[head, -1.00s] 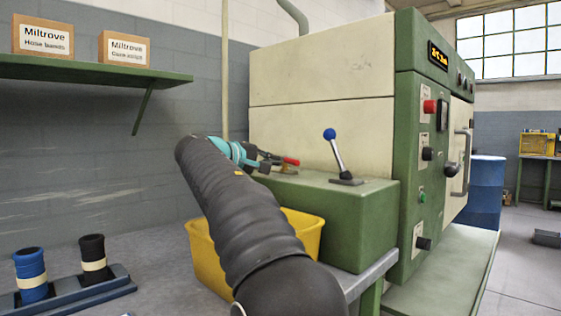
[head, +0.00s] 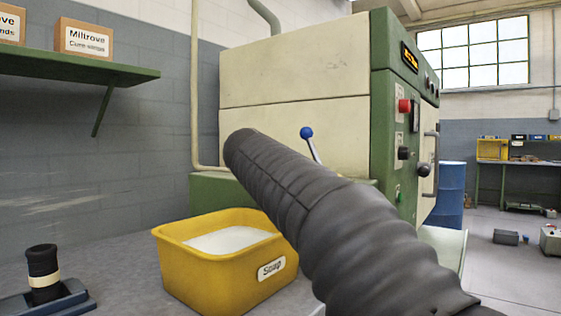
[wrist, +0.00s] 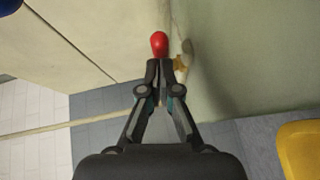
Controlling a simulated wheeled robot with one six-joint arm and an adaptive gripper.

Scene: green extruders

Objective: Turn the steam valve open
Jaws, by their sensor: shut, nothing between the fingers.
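The steam valve shows in the wrist view as a red handle (wrist: 159,43) with a small brass part (wrist: 180,64) to its right, against the pale machine surface. My gripper (wrist: 159,68) is shut and empty. Its fingertips are right at the near end of the red handle in the picture; I cannot tell whether they touch it. In the head view my dark, ribbed arm hides both the gripper and the valve.
A blue-knobbed lever (head: 306,133) stands behind my arm. A yellow Soap bin (head: 185,262) sits on the bench at the front. The machine's green control panel (head: 384,60) is at right. A shelf (head: 60,68) with boxes hangs at left.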

